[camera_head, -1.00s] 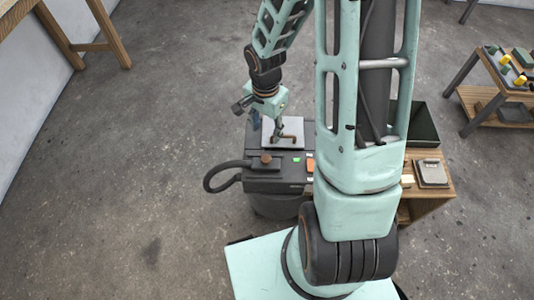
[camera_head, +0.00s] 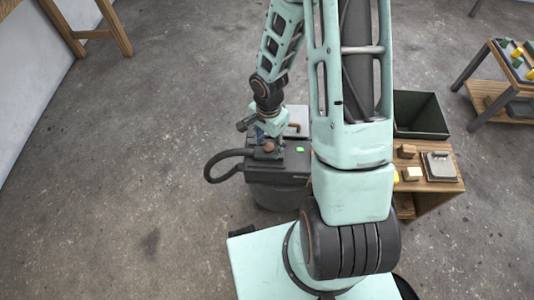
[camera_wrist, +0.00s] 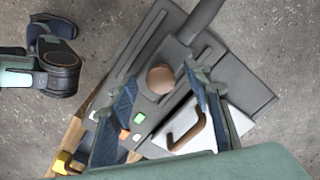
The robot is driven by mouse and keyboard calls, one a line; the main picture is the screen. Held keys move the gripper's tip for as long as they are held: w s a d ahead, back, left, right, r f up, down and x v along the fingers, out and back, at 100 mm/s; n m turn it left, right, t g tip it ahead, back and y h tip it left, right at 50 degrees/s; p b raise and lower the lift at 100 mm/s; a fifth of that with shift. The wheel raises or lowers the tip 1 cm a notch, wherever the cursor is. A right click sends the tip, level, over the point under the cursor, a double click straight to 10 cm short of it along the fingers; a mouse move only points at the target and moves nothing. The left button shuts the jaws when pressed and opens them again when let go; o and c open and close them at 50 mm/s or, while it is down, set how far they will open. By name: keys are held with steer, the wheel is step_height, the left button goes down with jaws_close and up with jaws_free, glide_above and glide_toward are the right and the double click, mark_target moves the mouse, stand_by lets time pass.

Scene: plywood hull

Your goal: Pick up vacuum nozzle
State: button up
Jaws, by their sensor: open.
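The vacuum nozzle appears to be the dark piece at the end of the black hose, with a round brown knob (camera_wrist: 160,78) on top. It lies on the dark vacuum body (camera_wrist: 245,85), and the hose (camera_head: 212,165) loops out to its left in the head view. My gripper (camera_wrist: 163,80) is open, with its two blue fingers on either side of the knob in the wrist view. In the head view my gripper (camera_head: 264,138) is right at the knob and partly hides it. I cannot tell whether the fingers touch it.
A white plate with a brown handle (camera_wrist: 186,134) lies close to the right finger. A green light (camera_head: 299,149) shows on the vacuum. A wooden bench (camera_head: 446,188) with small blocks and a dark bin (camera_head: 420,130) stands to the right. The floor at left is clear.

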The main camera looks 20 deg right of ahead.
mark_target(268, 146)
steer(key=shift+c, duration=0.6)
jaws_close()
steer(key=shift+r, duration=0.15)
steer(key=shift+r, duration=0.25)
step_height(268, 146, up, 2)
steer(key=shift+w+r+p, duration=0.1)
steer(key=shift+r+p, duration=0.1)
steer(key=shift+p, duration=0.45)
steer(key=s+r+p, duration=0.5)
steer(key=s+r, duration=0.3)
steer(key=s, duration=0.1)
steer(key=shift+s+d+r, duration=0.15)
steer(key=shift+s+r, duration=0.1)
steer(key=shift+s, duration=0.15)
